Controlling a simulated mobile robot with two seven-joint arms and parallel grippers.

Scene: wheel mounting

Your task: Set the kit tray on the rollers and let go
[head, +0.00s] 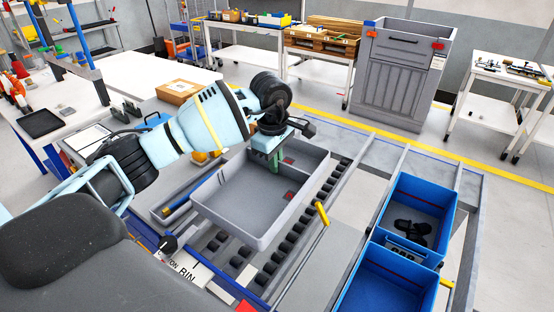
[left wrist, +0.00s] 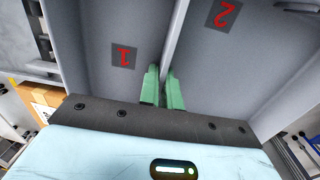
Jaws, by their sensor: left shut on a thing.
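The kit tray (head: 241,208) is a grey open tray with a divider, and it looks empty. It is over the rollers (head: 256,273) in the head view; I cannot tell whether it touches them. My left gripper (head: 275,158) is shut on the tray's divider, with green fingers on either side of it. In the left wrist view the fingers (left wrist: 162,88) clasp the divider (left wrist: 178,45) between compartments marked with red 1 and 2. My right gripper is not in view.
Two blue bins (head: 398,285) stand right of the roller frame, the rear one with dark parts inside. A yellow-tipped lever (head: 321,213) stands beside the rollers near the tray. A cardboard box (head: 178,92) sits on the table behind my arm.

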